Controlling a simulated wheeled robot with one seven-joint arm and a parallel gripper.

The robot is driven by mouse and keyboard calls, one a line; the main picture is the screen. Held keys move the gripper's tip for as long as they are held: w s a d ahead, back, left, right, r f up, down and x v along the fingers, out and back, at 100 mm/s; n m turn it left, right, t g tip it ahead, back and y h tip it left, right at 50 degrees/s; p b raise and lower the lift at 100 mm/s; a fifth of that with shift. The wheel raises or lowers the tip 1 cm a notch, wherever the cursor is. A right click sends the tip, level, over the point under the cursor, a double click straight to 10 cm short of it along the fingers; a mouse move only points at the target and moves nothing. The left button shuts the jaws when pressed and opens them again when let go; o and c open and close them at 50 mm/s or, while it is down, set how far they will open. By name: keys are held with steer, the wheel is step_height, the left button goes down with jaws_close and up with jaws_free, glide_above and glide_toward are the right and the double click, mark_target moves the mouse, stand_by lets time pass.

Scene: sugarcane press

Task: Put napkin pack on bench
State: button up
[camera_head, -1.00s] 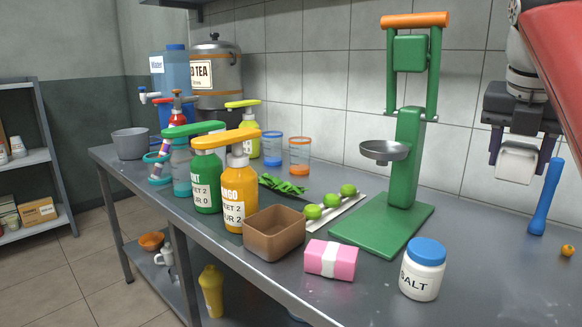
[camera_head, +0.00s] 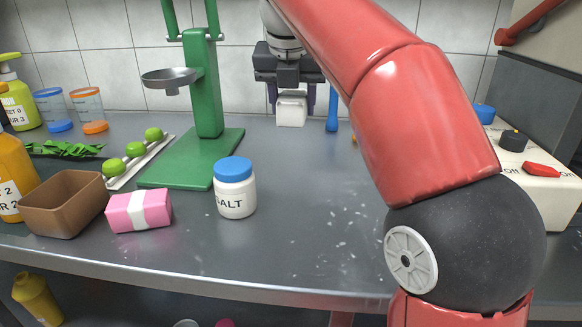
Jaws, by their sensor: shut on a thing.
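The napkin pack, a small white block (camera_head: 291,110), is between the fingers of my gripper (camera_head: 290,97), at the back of the bench against the tiled wall. My gripper points down and is shut on the pack. The pack's lower end shows against the steel bench top (camera_head: 300,190); I cannot tell whether it touches. My red arm crosses the right half of the view and hides part of the bench.
A blue rod-like tool (camera_head: 333,110) stands close right of my gripper. The green press (camera_head: 207,100), salt jar (camera_head: 235,188), pink white-banded pack (camera_head: 140,210) and brown box (camera_head: 65,205) are to the left. A control box (camera_head: 545,185) is at right. The bench middle is clear.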

mark_target(290, 110)
step_height(290, 110, down, 11)
steer(key=b, duration=0.3)
steer(key=shift+f, duration=0.15)
steer(key=shift+f, duration=0.15)
steer(key=o, duration=1)
steer(key=shift+o, duration=0.2)
steer(key=p+v, duration=0.3)
steer(key=v, duration=0.8)
steer(key=shift+r, duration=0.3)
steer(key=shift+s+a+r, duration=0.1)
steer(key=shift+s+r, duration=0.15)
steer(key=shift+r, duration=0.05)
